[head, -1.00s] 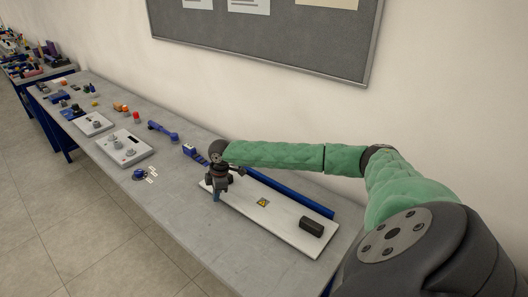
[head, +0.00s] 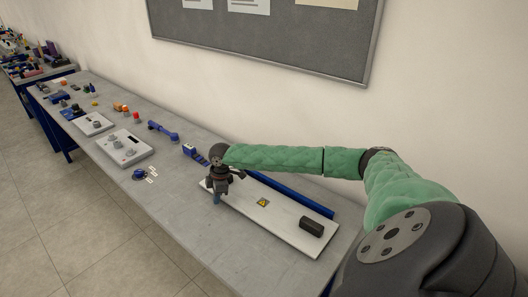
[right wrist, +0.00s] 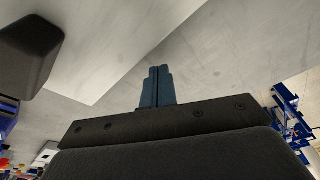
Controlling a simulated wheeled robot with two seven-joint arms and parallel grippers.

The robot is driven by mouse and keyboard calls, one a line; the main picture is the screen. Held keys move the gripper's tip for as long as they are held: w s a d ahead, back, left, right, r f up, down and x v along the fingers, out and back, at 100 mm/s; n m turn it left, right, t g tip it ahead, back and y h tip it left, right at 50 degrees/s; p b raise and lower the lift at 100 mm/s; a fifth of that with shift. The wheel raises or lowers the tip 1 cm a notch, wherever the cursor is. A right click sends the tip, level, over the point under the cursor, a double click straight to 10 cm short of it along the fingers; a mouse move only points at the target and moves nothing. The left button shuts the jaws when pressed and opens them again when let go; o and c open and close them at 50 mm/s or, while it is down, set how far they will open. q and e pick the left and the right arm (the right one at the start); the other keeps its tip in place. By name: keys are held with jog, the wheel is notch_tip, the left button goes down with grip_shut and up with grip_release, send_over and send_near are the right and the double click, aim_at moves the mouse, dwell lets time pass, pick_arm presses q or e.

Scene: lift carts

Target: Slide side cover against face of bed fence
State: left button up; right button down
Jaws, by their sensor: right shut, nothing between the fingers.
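The side cover (head: 282,220) is a long white panel lying flat on the workbench, with a yellow warning label and a black block near its right end. The wrist view also shows the panel (right wrist: 105,50) at upper left. The bed fence (head: 300,201) is a blue bar along the panel's far side; the arm hides part of it. I cannot tell whether panel and fence touch. My right gripper (head: 216,200) points down at the panel's left, near-side end. Its fingers (right wrist: 158,70) are shut and empty; contact with the panel is unclear. My left gripper is out of view.
A dark block (right wrist: 28,45) stands at upper left in the wrist view. A blue tool (head: 162,131), white boxes (head: 123,148) and small parts lie farther left on the bench (head: 180,215). The near bench strip is clear. A wall rises behind.

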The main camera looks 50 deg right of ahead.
jog(key=shift+f, duration=0.8)
